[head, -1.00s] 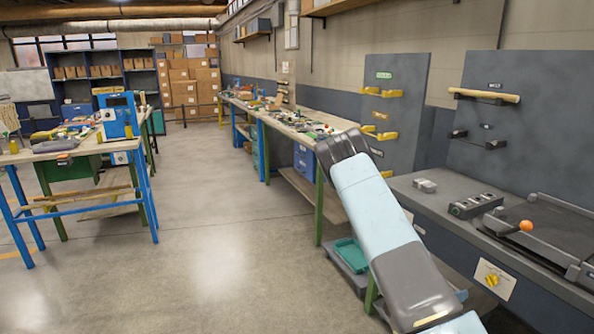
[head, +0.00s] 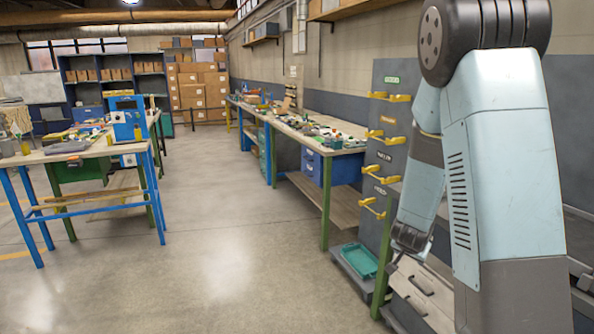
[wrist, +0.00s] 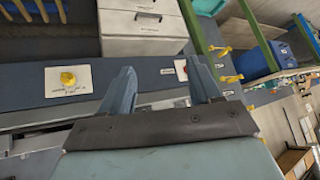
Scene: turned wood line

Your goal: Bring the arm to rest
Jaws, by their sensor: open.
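My arm stands large at the right of the head view, raised and folded, with its lower part hanging down in front of the grey panel. In the wrist view my gripper (wrist: 162,90) shows two blue-grey fingers spread well apart, with nothing between them.
A grey panel with yellow holders (head: 385,137) stands beside my arm. A teal tray (head: 360,260) lies low in front of it. A long workbench (head: 325,145) runs back along the wall. A blue-legged table (head: 85,155) stands at left. The floor between is clear.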

